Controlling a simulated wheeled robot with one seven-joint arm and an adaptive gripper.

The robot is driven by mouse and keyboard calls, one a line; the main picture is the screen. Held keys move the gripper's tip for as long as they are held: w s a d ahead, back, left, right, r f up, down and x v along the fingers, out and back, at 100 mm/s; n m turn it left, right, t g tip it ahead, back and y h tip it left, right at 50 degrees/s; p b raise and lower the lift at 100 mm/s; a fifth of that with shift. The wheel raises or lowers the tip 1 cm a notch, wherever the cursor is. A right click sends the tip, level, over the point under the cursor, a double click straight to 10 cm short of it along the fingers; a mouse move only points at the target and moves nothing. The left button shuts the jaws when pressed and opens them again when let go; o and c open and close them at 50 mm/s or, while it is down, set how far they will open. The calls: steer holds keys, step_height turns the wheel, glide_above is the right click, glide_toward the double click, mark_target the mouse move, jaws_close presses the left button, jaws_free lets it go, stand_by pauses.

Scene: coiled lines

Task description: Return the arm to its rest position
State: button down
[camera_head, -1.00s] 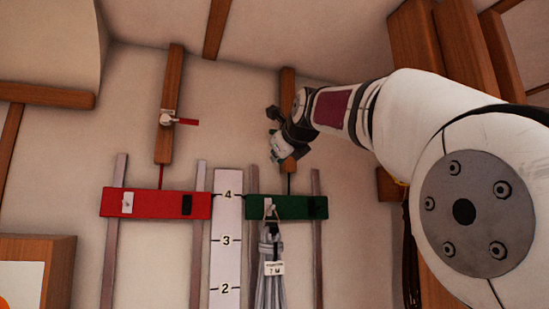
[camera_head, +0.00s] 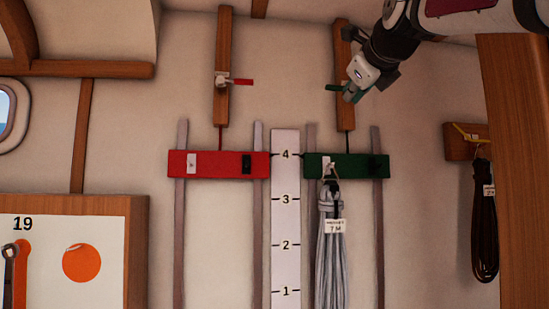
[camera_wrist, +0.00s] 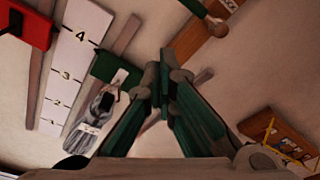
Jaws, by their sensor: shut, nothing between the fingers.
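My gripper (camera_head: 350,94) is at the upper right of the head view, in front of the right wooden post (camera_head: 342,50). Its fingers also show in the wrist view (camera_wrist: 165,80), where they are together and empty. A green lever (camera_head: 333,87) shows beside the fingertips in the head view; I cannot tell there whether they touch it. In the wrist view, a green bar (camera_wrist: 180,3) at the top edge appears apart from the fingers. My arm reaches in from the upper right and hides part of the post.
A green board (camera_head: 345,172) holds a hanging grey coil (camera_head: 331,250) with a tag. A red board (camera_head: 218,170) and a red lever (camera_head: 243,82) are to the left. A numbered scale (camera_head: 285,225) stands between the boards. A dark coil (camera_head: 484,225) hangs at the right.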

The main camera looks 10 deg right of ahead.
steer(key=s+a+f+n+g, duration=0.2)
steer(key=s+f+n, duration=0.7)
steer(key=f, duration=0.7)
steer(key=s+a+f+n+g+y, duration=0.1)
steer(key=s+f+n+g, duration=0.4)
steer(key=f, duration=1.2)
steer(key=s+a+f+n+g, duration=0.4)
steer(key=s+f+n, duration=1)
steer(key=f, duration=0.3)
steer(key=shift+n, duration=0.9)
